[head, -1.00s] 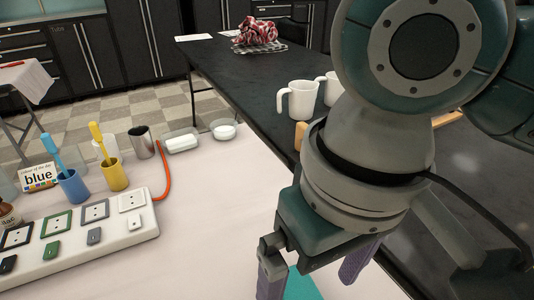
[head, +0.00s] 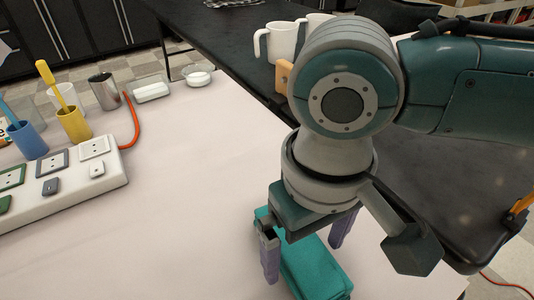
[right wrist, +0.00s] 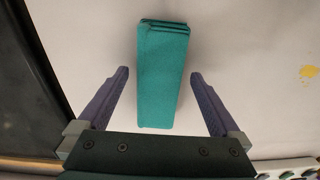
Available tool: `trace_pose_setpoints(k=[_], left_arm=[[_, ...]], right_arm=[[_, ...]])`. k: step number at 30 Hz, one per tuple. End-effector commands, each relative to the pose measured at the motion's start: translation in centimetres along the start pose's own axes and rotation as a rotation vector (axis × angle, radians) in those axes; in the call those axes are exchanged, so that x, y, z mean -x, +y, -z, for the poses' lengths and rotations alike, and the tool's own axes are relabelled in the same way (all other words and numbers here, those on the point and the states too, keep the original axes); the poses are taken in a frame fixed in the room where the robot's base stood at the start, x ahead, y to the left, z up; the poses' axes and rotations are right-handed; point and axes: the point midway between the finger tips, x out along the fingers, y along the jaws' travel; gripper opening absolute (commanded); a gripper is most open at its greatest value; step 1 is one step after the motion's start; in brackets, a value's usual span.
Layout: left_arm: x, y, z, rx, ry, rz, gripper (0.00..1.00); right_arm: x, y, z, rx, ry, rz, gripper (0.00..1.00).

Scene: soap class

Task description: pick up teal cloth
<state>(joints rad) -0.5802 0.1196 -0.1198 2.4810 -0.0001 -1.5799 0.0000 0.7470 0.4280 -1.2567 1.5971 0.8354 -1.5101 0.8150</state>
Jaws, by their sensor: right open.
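The teal cloth (head: 318,272) is a folded oblong block lying on the pale tabletop, partly hidden by my right gripper in the head view. In the right wrist view the cloth (right wrist: 162,75) runs lengthwise, its near end between the fingertips. My right gripper (head: 306,250) is open, with its purple fingers on either side of the cloth and apart from it. It also shows in the right wrist view (right wrist: 158,75), with a gap on both sides of the cloth. My left gripper is not in view.
A white socket board (head: 70,195) lies at left, with a blue cup (head: 28,140) and a yellow cup (head: 73,124) behind it. A metal cup (head: 104,91) and an orange cable (head: 133,125) are near. White mugs (head: 280,41) stand on the black table. The pale middle is clear.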

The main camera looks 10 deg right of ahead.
Motion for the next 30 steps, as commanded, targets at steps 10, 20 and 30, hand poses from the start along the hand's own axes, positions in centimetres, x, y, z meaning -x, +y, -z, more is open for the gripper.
trace_pose_setpoints(k=[10, 20, 30], left_arm=[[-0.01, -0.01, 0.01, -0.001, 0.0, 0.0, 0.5], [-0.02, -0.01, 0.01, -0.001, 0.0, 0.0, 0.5], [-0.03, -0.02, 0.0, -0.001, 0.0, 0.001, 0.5]], right_arm=[[-0.11, -0.03, 0.01, 0.001, 0.001, 0.001, 0.88], [-0.1, -0.02, 0.02, 0.001, 0.001, 0.0, 0.51], [-0.09, -0.02, 0.03, 0.001, 0.002, 0.0, 0.18]])
